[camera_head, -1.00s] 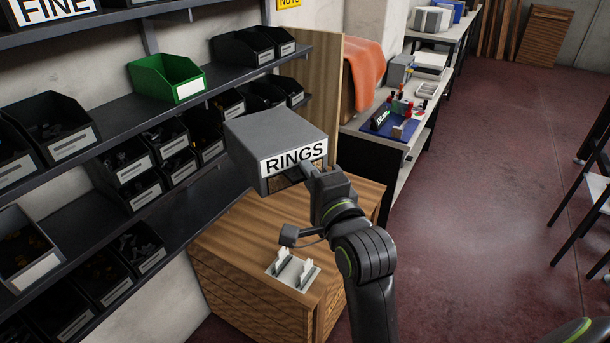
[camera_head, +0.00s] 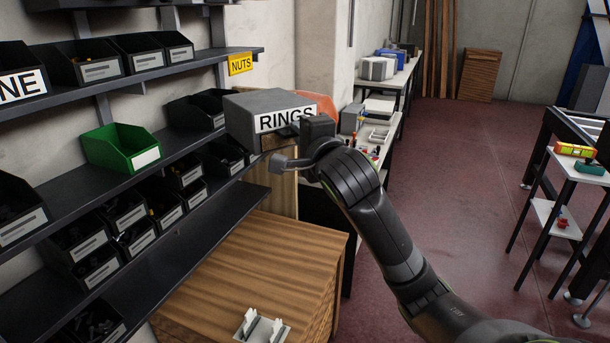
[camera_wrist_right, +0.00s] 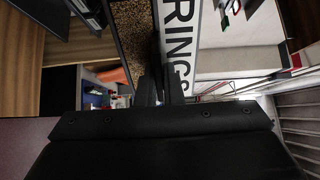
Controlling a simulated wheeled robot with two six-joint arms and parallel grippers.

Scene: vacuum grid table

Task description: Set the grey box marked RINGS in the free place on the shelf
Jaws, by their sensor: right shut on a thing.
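The grey box marked RINGS (camera_head: 262,113) is held up in the air by my right gripper (camera_head: 292,138), which is shut on its front side by the label. In the head view the box is level, its label facing me, and it overlaps the right end of the middle shelf (camera_head: 72,180). I cannot tell whether it touches the shelf. The wrist view shows the box's RINGS label (camera_wrist_right: 180,50) close up, with the fingers (camera_wrist_right: 158,88) at its edge. My left gripper is out of view.
A yellow NUTS sign (camera_head: 240,64) hangs on the upper shelf edge. Dark bins (camera_head: 120,225) fill the lower shelf. A wooden cabinet (camera_head: 260,260) with a small white holder (camera_head: 262,327) stands below. A side bench (camera_head: 385,125) lies beyond.

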